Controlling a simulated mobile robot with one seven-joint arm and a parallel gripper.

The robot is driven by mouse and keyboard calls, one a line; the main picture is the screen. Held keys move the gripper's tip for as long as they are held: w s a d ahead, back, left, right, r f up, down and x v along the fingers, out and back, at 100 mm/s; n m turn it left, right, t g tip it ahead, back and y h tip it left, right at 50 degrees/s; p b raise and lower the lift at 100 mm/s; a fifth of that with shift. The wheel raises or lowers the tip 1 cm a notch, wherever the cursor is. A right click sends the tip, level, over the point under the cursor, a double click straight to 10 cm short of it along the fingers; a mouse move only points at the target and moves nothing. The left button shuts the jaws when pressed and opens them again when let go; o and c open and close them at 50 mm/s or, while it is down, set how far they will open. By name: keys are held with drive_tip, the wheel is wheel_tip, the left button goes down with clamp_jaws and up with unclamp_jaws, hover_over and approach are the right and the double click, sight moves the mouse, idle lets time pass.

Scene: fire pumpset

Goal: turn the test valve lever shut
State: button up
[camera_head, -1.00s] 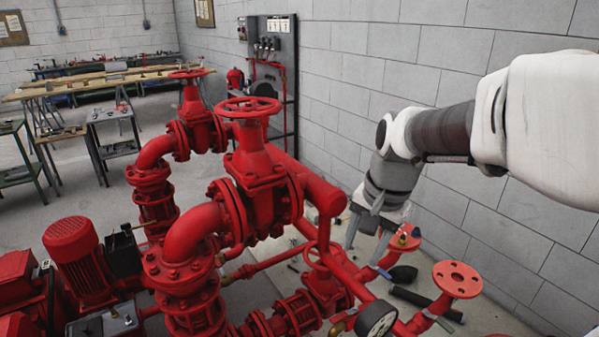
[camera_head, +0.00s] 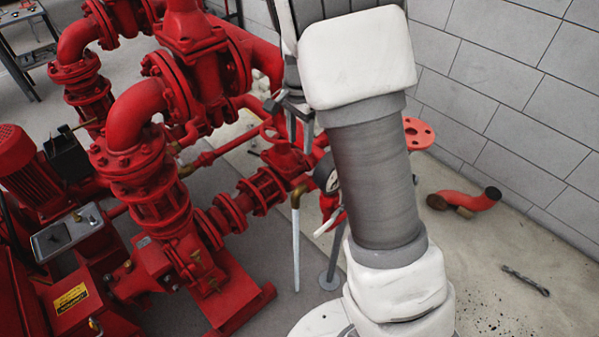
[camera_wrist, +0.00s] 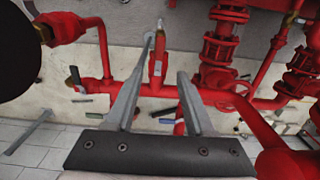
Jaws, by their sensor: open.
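My gripper (camera_head: 299,144) points down beside the red pipework, its two grey fingers apart. In the wrist view the open fingers (camera_wrist: 166,57) flank a narrow red piece with a pale label (camera_wrist: 157,66), which looks like the test valve lever. No firm contact can be made out. In the head view a red handle with a pale end (camera_head: 328,208) hangs below the pipe, right of a brass elbow (camera_head: 297,193). A thin white streak runs down from the elbow to the floor. My arm hides part of the pipe and gauge behind it.
Red flanged pipes and a large valve body (camera_head: 190,35) stand close on the left. A gauge (camera_head: 333,180) sits beside my arm. The grey block wall bounds the right.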

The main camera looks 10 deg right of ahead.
sight(300, 178)
wheel_tip(300, 178, down, 12)
drive_tip(key=shift+f+b, duration=0.1)
drive_tip(key=shift+b, duration=0.5)
clamp_jaws()
idle(1.1)
